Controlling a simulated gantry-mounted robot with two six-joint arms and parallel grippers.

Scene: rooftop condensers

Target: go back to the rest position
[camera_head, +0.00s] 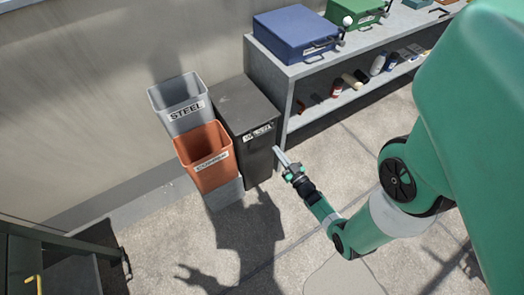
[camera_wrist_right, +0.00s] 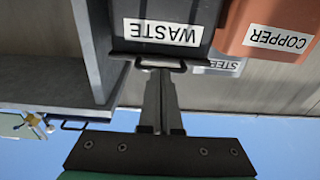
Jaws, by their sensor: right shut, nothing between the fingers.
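My right gripper (camera_head: 280,155) is shut and empty. In the head view its fingertips are close to the front right edge of the dark waste bin (camera_head: 241,106). The right wrist view shows the two fingers (camera_wrist_right: 162,82) together, their tips overlapping the bin's bar handle (camera_wrist_right: 161,64) below the WASTE label (camera_wrist_right: 163,32). I cannot tell whether they touch the handle. The bin's lid is down. My left gripper is not in view.
An orange copper bin (camera_head: 205,158) and a grey steel bin (camera_head: 180,101) stand left of the waste bin. A grey shelf unit (camera_head: 290,72) with a blue case (camera_head: 296,33) and a green case (camera_head: 354,12) stands to the right. The concrete floor in front is clear.

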